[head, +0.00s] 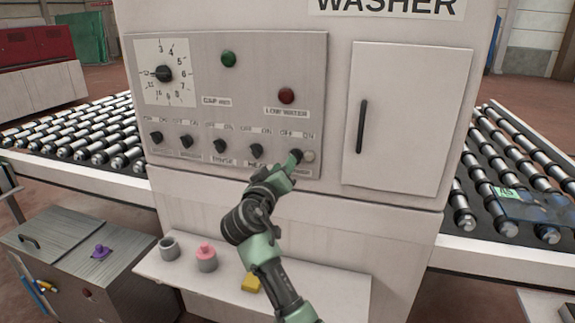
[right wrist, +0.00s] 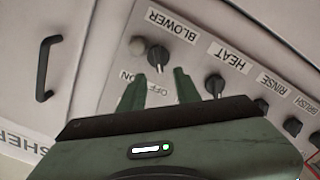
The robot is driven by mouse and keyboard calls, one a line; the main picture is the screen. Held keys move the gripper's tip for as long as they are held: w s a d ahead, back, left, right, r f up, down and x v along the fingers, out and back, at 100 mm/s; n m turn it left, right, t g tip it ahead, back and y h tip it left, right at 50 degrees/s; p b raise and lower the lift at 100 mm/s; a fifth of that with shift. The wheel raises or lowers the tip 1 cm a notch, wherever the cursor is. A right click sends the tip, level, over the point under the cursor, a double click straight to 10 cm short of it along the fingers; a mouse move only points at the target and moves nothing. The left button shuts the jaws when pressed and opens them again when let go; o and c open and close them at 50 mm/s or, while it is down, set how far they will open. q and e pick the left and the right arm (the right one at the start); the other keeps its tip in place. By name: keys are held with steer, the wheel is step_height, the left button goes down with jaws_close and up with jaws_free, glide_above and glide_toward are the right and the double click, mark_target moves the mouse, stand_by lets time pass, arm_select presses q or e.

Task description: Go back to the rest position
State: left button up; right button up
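My right gripper (head: 291,165) is at the lower right of the washer's control panel (head: 315,80), in front of the rightmost knob. In the right wrist view its two green fingers (right wrist: 157,88) stand apart with nothing between them. The black BLOWER knob (right wrist: 157,54) is just beyond the fingertips; whether they touch it I cannot tell. The HEAT knob (right wrist: 215,85) is beside the fingers. My left gripper is not in view.
A cabinet door with a black handle (head: 362,126) is right of the panel. Roller conveyors (head: 75,135) flank the washer. A metal cabinet (head: 60,240) stands lower left.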

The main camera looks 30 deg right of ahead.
steer(key=shift+v, duration=1.1)
steer(key=shift+f, duration=0.1)
